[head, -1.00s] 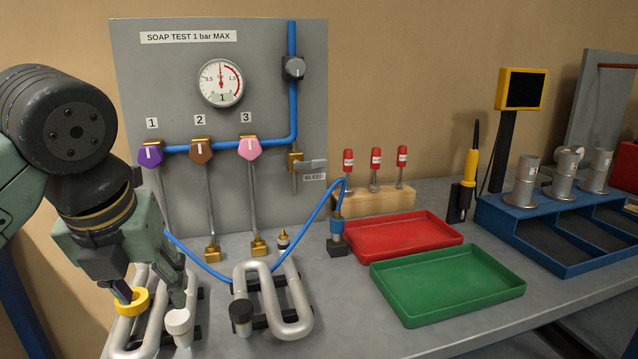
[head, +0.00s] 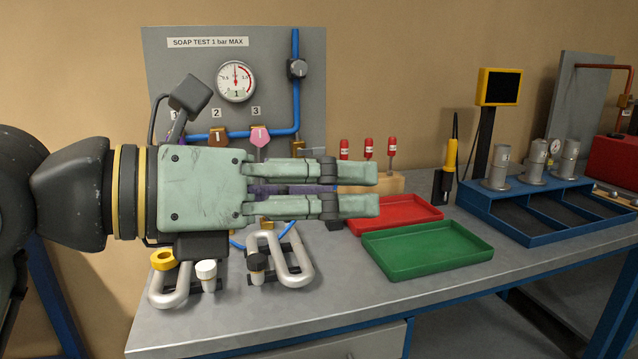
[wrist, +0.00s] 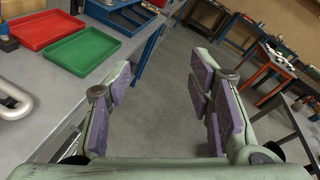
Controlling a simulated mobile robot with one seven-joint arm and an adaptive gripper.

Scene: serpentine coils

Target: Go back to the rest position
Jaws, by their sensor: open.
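My gripper (head: 350,189) is raised in front of the bench and points to the right in the head view. It hides part of the test panel and the bench behind it. In the wrist view my gripper (wrist: 158,105) has its fingers apart, with purple pads and nothing between them but floor. One coil (head: 168,290) with a yellow ring (head: 163,260) and a white cap (head: 206,271) lies at the bench's left end.
The test panel (head: 315,95) stands at the back with a gauge (head: 236,81). A red tray (head: 425,213) and a green tray (head: 430,250) sit right of the coils, then a blue rack (head: 520,231). The wrist view shows open floor (wrist: 165,70) and another table (wrist: 262,75) beyond.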

